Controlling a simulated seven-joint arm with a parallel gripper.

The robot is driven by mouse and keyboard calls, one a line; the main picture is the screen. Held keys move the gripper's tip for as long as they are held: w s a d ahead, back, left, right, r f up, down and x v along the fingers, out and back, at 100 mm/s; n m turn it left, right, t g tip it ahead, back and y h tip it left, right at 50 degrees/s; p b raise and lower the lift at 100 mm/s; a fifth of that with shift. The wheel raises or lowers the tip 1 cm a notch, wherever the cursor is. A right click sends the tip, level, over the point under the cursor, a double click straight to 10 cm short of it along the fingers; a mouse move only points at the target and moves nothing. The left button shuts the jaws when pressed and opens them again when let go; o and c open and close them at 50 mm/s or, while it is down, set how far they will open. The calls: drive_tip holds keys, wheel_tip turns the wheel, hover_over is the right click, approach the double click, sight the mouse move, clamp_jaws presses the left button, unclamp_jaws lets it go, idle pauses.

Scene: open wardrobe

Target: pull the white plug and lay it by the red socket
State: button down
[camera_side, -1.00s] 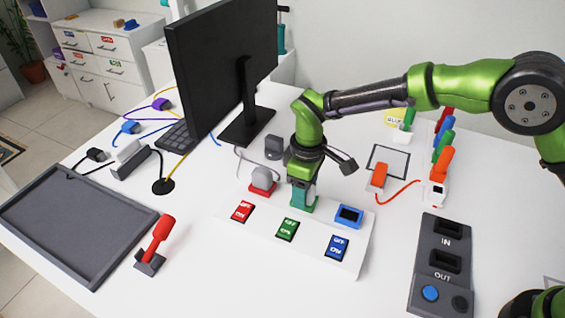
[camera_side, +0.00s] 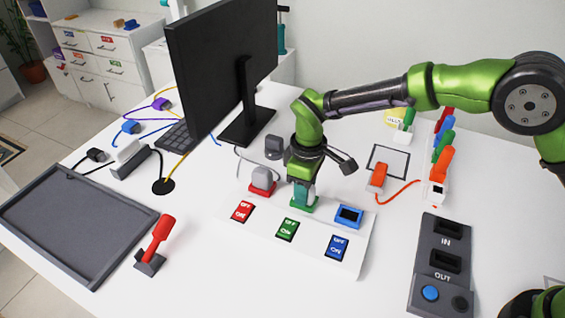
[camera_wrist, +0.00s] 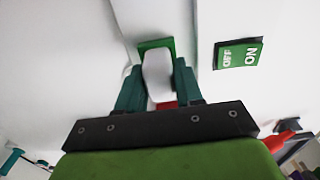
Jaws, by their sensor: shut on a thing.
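A white plug (camera_wrist: 157,72) stands on the green socket (camera_wrist: 155,44) in the wrist view. The teal fingers of my gripper (camera_wrist: 158,85) are shut on it, one on each side. In the side view my gripper (camera_side: 303,193) points down over the green socket (camera_side: 303,205) and mostly hides the plug. The red socket (camera_side: 261,190) lies just left of it, with a light grey plug (camera_side: 263,177) standing in it. A bit of red (camera_wrist: 166,105) shows below the held plug in the wrist view.
The white socket strip carries red, green and blue switches (camera_side: 337,247) in front and an empty-looking blue socket (camera_side: 348,215) at right. A monitor (camera_side: 220,65) stands behind. A red lever (camera_side: 158,238) and grey tray (camera_side: 75,225) lie left; an IN/OUT panel (camera_side: 440,265) lies right.

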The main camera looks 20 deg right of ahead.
drive_tip(key=shift+r, duration=1.25)
idle(0.9)
drive_tip(key=shift+r, duration=2)
drive_tip(key=shift+r, duration=0.45)
wheel_tip(320, 180, up, 4)
drive_tip(key=s+a+m+g+y, duration=0.1)
drive_tip(key=s+a+m+y, duration=0.35)
drive_tip(key=a, duration=0.65)
drive_tip(key=s+a+m+g+y, duration=0.2)
drive_tip(key=s+a+y, duration=0.45)
drive_tip(key=a, duration=0.45)
drive_tip(key=shift+n, duration=0.25)
drive_tip(key=shift+s+d+f, duration=0.1)
drive_tip(key=shift+s+f, duration=0.05)
drive_tip(key=shift+f, duration=3.2)
drive_tip(key=shift+s+d+f, duration=0.1)
drive_tip(key=shift+s+f, duration=0.05)
drive_tip(key=shift+f, duration=3.2)
